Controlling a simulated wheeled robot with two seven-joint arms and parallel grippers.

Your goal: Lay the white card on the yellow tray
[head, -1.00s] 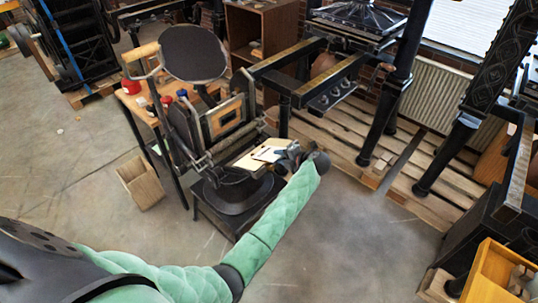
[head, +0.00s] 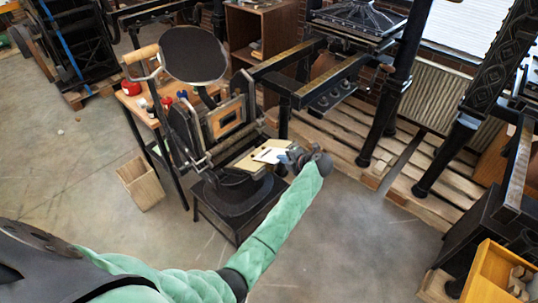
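The white card (head: 268,155) is small and pale, with a dark mark on it. It lies over the pale yellow tray (head: 249,165) of the small hand press near the middle of the head view. Whether it rests flat on the tray or is just above it is hard to tell. My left gripper (head: 287,158) is at the card's right edge, its arm coming up from the lower left. The fingers are too small and dark to show whether they still grip the card. My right gripper is not in view.
The small press has a round black disc (head: 194,54) above and left of the tray. A wooden box (head: 140,184) stands on the floor at left. Larger presses stand on pallets (head: 340,148) behind. A yellow wooden box (head: 484,273) is at bottom right. Floor right of my arm is clear.

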